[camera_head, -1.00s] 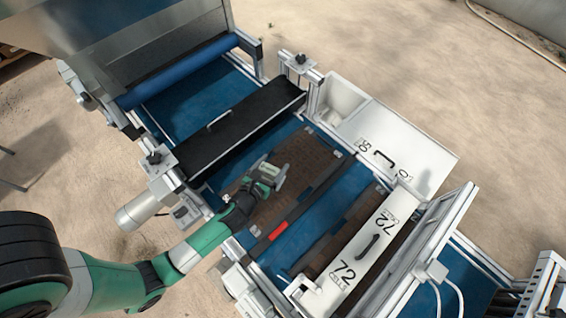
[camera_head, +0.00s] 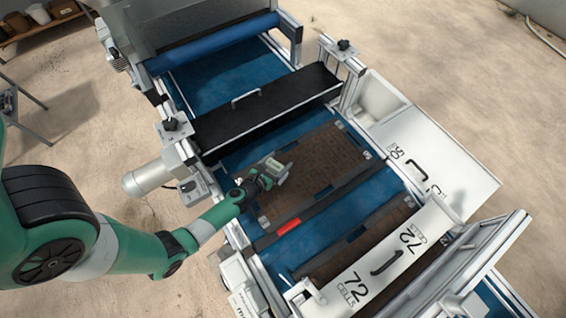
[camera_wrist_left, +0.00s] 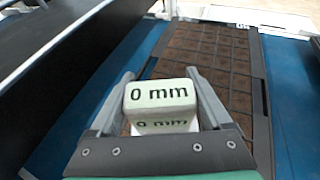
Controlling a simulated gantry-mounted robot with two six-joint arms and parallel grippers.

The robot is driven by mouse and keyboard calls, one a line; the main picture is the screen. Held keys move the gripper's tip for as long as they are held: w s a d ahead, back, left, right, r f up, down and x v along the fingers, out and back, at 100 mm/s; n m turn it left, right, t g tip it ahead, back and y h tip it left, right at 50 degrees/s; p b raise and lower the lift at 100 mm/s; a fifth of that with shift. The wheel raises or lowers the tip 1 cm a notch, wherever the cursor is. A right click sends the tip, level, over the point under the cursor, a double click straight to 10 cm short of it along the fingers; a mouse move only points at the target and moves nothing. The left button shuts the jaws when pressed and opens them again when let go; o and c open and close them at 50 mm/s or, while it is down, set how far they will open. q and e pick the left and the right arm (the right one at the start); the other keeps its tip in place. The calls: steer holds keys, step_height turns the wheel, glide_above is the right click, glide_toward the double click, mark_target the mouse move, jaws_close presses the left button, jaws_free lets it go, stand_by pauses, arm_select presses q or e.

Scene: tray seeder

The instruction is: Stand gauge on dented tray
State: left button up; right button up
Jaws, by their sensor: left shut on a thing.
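The gauge (camera_wrist_left: 160,95) is a small pale block marked "0 mm", seen between the fingers in the left wrist view. My left gripper (camera_head: 274,172) is shut on it, over the near-left part of a brown celled tray (camera_head: 325,150) on the blue belt. The tray also shows in the left wrist view (camera_wrist_left: 205,60), beyond and to the right of the gauge. Whether the gauge touches the tray is unclear. A second brown tray (camera_head: 390,215) lies partly hidden under the white "72 cells" cover. No dent can be made out on either tray. My right gripper is not in view.
A black cover with a handle (camera_head: 270,105) spans the belt behind the tray. The white "72 cells" cover (camera_head: 375,285) and a white bin (camera_head: 425,150) stand to the right. Bare blue belt (camera_head: 375,190) separates the trays.

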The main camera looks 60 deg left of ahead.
arm_select(q)
step_height(320, 180, down, 5)
steer(key=b, duration=0.3)
steer(key=shift+r+b, duration=0.2)
steer(key=shift+b, duration=0.15)
steer(key=shift+r, duration=0.15)
steer(key=o, duration=1.3)
steer(key=shift+o, duration=0.2)
